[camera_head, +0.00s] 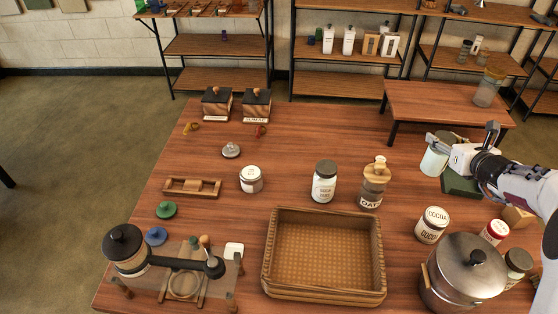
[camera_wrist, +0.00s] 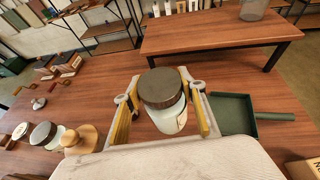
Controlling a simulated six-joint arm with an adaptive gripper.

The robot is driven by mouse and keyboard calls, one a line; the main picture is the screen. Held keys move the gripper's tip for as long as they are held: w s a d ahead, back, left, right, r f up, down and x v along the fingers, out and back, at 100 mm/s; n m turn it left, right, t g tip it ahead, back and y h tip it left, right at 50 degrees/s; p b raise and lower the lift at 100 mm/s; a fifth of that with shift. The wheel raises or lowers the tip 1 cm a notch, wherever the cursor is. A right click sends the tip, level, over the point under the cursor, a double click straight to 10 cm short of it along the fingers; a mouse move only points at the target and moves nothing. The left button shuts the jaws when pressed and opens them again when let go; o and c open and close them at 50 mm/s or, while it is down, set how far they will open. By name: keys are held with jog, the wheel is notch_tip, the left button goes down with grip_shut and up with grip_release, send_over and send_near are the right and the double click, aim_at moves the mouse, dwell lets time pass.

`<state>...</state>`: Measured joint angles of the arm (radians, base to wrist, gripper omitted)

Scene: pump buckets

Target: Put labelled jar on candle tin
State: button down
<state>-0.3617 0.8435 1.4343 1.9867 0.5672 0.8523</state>
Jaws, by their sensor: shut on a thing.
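My gripper (camera_head: 452,157) is at the right of the table and is shut on a pale glass jar (camera_head: 434,160). In the wrist view, the jar (camera_wrist: 168,116) has a dark round lid and part of a white label showing. It is upright between the two fingers of my gripper (camera_wrist: 165,100). A small round white tin with a dark-lettered label, which looks like the candle tin (camera_head: 251,180), stands on the table left of centre, well to the left of my gripper. Nothing is on top of it.
A dark green tray (camera_wrist: 235,115) with a handle lies beside the held jar. A soda jar (camera_head: 324,182) and a stoppered jar (camera_head: 373,185) stand between the tin and my gripper. A wicker-bottomed tray (camera_head: 322,293) is in front. A steel pot (camera_head: 465,270) stands front right.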

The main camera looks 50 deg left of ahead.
jog(key=s+a+r+n+g+y, duration=0.1)
jog(key=s+a+r+n+g, duration=0.1)
jog(key=s+a, duration=1.6)
jog(key=s+a+r+n+g+y, duration=0.1)
jog(key=s+a+r, duration=0.4)
jog(key=s+a, duration=1.3)
jog(key=s+n+g, duration=0.1)
jog(key=s+g, duration=0.1)
jog(key=s, duration=0.1)
jog(key=shift+s+a+n, duration=0.25)
jog(key=shift+s+n, duration=0.15)
jog(key=shift+f, duration=0.1)
notch_tip(320, 180, down, 6)
jog(key=shift+f, duration=0.15)
jog(key=shift+f, duration=1.85)
jog(key=shift+f, duration=0.1)
